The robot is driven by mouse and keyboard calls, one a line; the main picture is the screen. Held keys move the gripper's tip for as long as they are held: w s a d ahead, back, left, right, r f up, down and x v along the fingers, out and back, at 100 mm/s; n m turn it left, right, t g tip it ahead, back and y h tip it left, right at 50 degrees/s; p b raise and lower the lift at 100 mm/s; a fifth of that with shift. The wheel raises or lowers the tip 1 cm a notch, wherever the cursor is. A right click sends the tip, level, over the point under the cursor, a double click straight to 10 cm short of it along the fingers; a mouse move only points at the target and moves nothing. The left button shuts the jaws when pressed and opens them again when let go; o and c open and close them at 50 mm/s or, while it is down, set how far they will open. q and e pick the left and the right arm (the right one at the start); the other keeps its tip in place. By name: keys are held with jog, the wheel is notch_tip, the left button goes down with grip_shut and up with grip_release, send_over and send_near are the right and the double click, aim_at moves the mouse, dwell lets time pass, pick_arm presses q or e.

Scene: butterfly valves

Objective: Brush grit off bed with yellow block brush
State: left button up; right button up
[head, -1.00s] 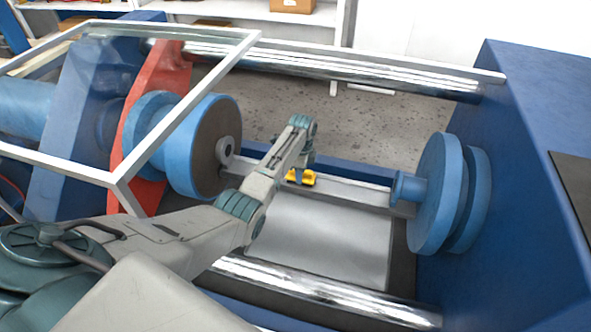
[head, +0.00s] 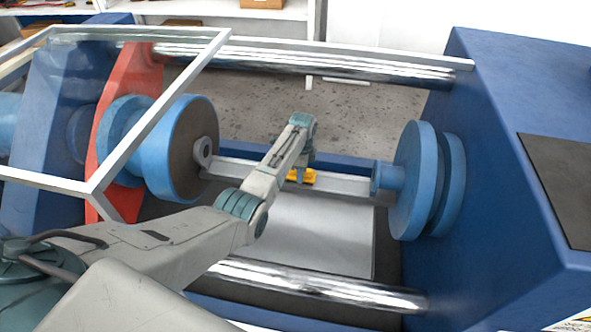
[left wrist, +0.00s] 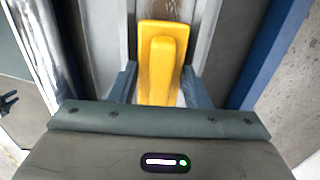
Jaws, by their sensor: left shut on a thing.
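The yellow block brush (head: 303,176) shows small beyond my left arm in the head view, low over the pale bed strip (head: 345,185). In the left wrist view the brush (left wrist: 162,58) stands lengthwise between the two fingers of my left gripper (left wrist: 160,88), which is shut on it. The brush lies over or on a pale strip; I cannot tell whether its underside touches. A flat grey bed plate (head: 315,235) lies in front of the strip. My right gripper is not in view.
Blue round flanges (head: 418,180) stand at the right, and a blue flange with a brown face (head: 190,148) at the left. Chrome bars run behind (head: 300,66) and in front (head: 315,283). A white-framed clear guard (head: 160,120) hangs at the upper left.

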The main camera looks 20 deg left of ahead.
pick_arm(q)
jog(key=shift+w+d, duration=0.1)
jog(key=shift+d, duration=0.35)
